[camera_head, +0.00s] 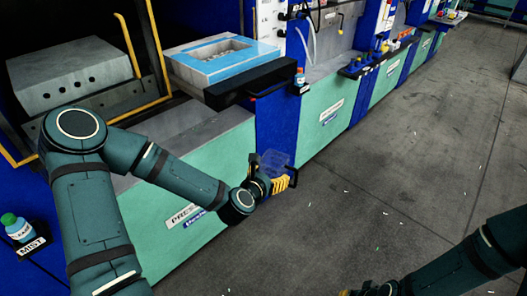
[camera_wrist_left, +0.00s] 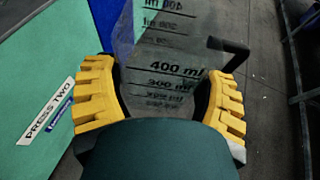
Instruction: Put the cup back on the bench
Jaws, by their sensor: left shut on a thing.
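The cup is a clear measuring cup (camera_head: 273,160) with printed ml marks and a dark handle. It also shows in the left wrist view (camera_wrist_left: 165,60), between the yellow fingers. My left gripper (camera_head: 277,179) is shut on the cup and holds it in front of the green and blue press fronts, above the floor. In the left wrist view the gripper (camera_wrist_left: 158,95) has one finger on each side of the cup. My right gripper (camera_head: 372,288) shows only in part at the bottom edge, and its fingers are not clear. I cannot tell which surface is the bench.
A press with a blue-edged block (camera_head: 222,55) and a dark ledge (camera_head: 250,83) stands behind the cup. A green-capped bottle (camera_head: 16,226) stands at left. The grey floor (camera_head: 400,150) at right is open.

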